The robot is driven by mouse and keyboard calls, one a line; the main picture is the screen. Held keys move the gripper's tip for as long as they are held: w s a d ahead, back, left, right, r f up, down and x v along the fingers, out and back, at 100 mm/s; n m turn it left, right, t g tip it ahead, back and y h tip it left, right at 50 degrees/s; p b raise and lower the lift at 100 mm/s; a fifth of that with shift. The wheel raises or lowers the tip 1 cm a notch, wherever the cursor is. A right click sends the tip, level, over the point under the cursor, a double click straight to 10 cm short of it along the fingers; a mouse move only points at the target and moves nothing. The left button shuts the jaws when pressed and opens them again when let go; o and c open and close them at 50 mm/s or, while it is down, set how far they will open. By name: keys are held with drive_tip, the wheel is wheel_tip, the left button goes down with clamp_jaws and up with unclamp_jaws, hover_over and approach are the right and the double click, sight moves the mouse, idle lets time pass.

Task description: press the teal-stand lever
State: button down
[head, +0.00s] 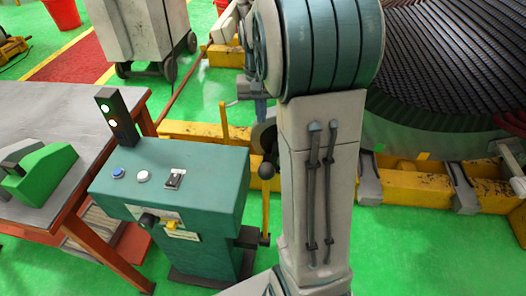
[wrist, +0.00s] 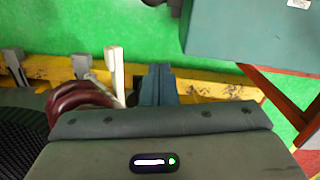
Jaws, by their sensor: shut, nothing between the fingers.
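The teal stand (head: 170,200) is at the lower left of centre in the head view, with buttons and a switch on its sloped top. Its lever (head: 266,200) stands upright at the right side, a yellow rod with a black ball knob. My gripper (wrist: 160,74) shows in the wrist view as two blue-grey fingers closed together, with nothing between them. Part of the teal stand (wrist: 255,35) is at the upper right there, apart from the fingers. I cannot make out the lever's knob in the wrist view. My arm hides part of the area right of the lever.
A grey table (head: 70,115) with red legs adjoins the stand on the left, with a green device (head: 45,170) on it. A black signal post (head: 117,118) rises from the stand's back. Yellow beams (head: 400,180) and the large stator (head: 450,60) are at the right. Green floor is open in front.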

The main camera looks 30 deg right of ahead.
drive_tip(key=shift+f, duration=0.1)
drive_tip(key=s+a+f, duration=0.1)
drive_tip(key=s+f, duration=0.3)
drive_tip(key=f, duration=0.6)
drive_tip(key=shift+s+a+f+p, duration=0.15)
drive_tip(key=shift+a+f+p, duration=0.1)
drive_tip(key=shift+p, duration=0.2)
